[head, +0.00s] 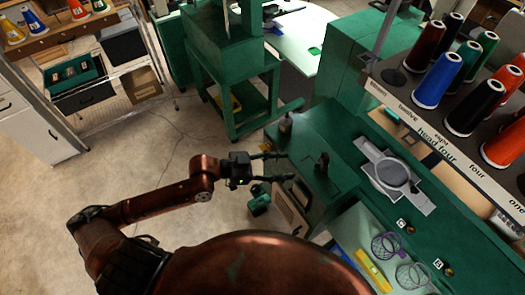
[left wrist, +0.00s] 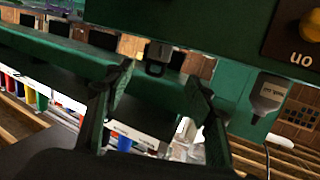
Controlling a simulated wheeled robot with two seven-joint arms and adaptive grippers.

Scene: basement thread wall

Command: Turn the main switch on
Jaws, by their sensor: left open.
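In the left wrist view a round yellow-orange knob (left wrist: 311,26) sits on a dark brown plate (left wrist: 283,42) at the top right corner, cut by the frame edge. The plate's letters show upside down and seem to read "on". I take this as the main switch; its setting cannot be told. In the head view I cannot pick the switch out. My left gripper (head: 281,167) is open and empty, beside the near left end of the green bench. Its two fingers stand apart in the left wrist view (left wrist: 158,80). The knob is outside them, to the right.
The green bench (head: 345,130) carries a grey round fixture (head: 392,174). A thread rack (head: 450,140) with several spools stands at the right. A green cart (head: 235,90) stands behind. In the left wrist view a grey labelled device (left wrist: 269,96) hangs below the plate. Floor at left is clear.

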